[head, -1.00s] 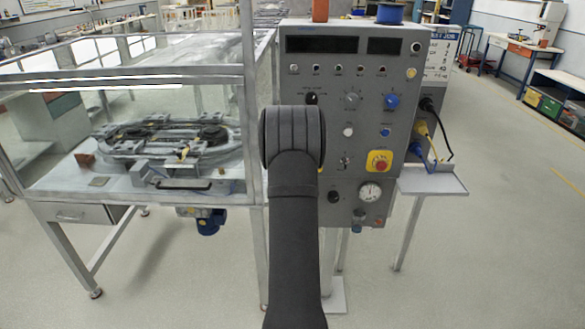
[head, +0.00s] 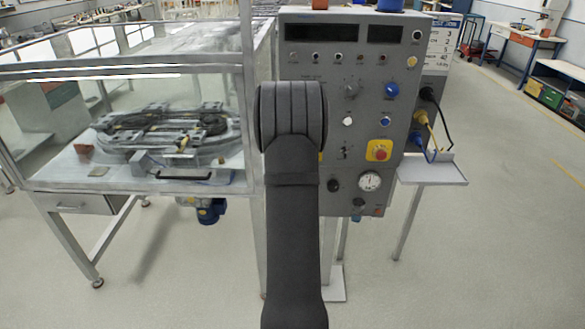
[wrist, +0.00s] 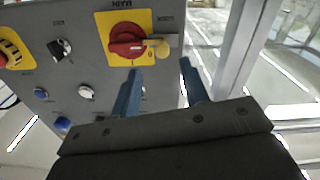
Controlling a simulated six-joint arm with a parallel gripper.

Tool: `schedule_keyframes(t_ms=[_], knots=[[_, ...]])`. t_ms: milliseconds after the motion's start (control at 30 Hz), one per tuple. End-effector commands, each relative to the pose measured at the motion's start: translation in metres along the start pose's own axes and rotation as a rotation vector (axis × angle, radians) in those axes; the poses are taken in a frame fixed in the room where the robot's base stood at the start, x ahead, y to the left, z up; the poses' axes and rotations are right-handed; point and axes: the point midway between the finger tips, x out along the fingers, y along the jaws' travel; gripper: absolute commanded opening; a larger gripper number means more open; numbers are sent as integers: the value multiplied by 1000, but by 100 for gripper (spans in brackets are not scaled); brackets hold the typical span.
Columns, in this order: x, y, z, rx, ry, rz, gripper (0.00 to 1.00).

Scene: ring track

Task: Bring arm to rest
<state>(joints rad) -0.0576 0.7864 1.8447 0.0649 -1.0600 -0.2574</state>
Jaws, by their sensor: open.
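My gripper (wrist: 160,66) shows in the wrist view, with two blue fingers apart and nothing between them. Its fingertips lie just below a red rotary switch (wrist: 127,40) on a yellow plate; I cannot tell whether they touch the panel. A small yellow round piece (wrist: 158,48) sits beside the switch, above the gap between the fingers. In the head view my dark arm stands upright in front of the grey control panel (head: 350,80) and hides the gripper and the switch.
A glass-walled enclosure (head: 130,75) with an oval ring track (head: 165,130) stands at left; its metal post is close to my arm. A small shelf (head: 430,170) juts out right.

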Motion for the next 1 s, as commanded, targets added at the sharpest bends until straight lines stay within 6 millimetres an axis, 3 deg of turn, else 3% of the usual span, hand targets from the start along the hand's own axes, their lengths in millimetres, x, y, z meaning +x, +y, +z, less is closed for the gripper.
schedule_keyframes(t_ms=[267, 700, 1000], knots=[[3, 0, 0, 0, 1, -1, 41], [51, 0, 0, 0, 2, 1, 41], [58, 1, 0, 1, 1, 1, 41]])
